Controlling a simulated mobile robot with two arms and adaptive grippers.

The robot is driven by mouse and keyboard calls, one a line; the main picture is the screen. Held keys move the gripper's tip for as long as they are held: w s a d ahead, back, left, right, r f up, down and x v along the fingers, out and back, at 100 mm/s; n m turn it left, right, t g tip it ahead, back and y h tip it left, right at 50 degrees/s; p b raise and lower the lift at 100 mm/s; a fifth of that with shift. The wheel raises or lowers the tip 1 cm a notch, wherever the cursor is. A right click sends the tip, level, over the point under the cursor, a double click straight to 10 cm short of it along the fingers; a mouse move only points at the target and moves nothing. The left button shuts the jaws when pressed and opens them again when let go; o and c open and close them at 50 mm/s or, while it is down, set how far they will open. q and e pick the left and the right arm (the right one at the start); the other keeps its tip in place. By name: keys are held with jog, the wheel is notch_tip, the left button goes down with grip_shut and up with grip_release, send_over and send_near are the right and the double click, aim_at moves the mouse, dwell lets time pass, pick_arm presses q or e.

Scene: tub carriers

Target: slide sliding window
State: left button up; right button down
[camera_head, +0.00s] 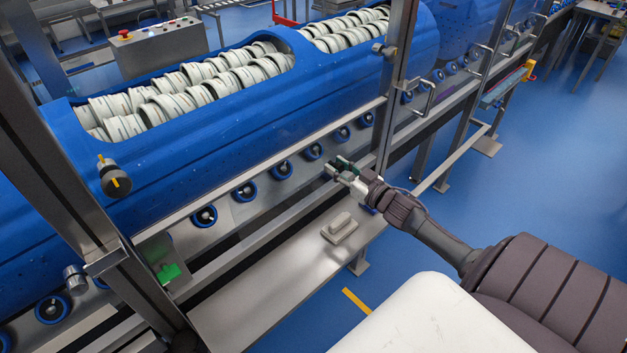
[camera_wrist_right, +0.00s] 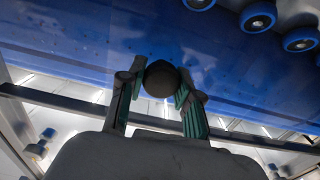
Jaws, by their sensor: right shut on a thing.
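The sliding window is a clear pane, hard to see, in a steel frame in front of the blue drum machine. A steel rail (camera_head: 250,174) of that frame runs across the head view. My right gripper (camera_head: 338,166) is at the front of the machine, right of the picture's middle. In the right wrist view, its green-padded fingers (camera_wrist_right: 160,88) are shut on a dark round knob (camera_wrist_right: 161,79). In the head view the gripper hides this knob. I cannot tell how far the window is open. My left gripper is not in view.
Blue drums (camera_head: 225,125) holding pale ring stacks lie behind the frame. A steel upright (camera_head: 398,70) stands close to my right gripper. A dark knob with a yellow mark (camera_head: 116,180) sits at the left. A steel shelf (camera_head: 265,290) runs below, with a small grey block (camera_head: 341,228).

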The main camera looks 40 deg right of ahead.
jog(key=d+b, duration=0.1)
jog(key=d, duration=0.3)
jog(key=d+b, duration=0.1)
jog(key=d, duration=0.2)
jog(key=w+d+b, duration=0.1)
jog(key=d+b, duration=0.1)
jog(key=d, duration=0.2)
jog(key=shift+d, duration=0.35)
jog(key=c, duration=0.8)
grip_release()
jog(key=shift+s, duration=0.15)
jog(key=shift+s+f, duration=0.15)
jog(key=shift+s, duration=0.4)
jog(key=s, duration=0.7)
jog(key=s+d, duration=0.1)
jog(key=s, duration=0.2)
jog(key=shift+s, duration=0.35)
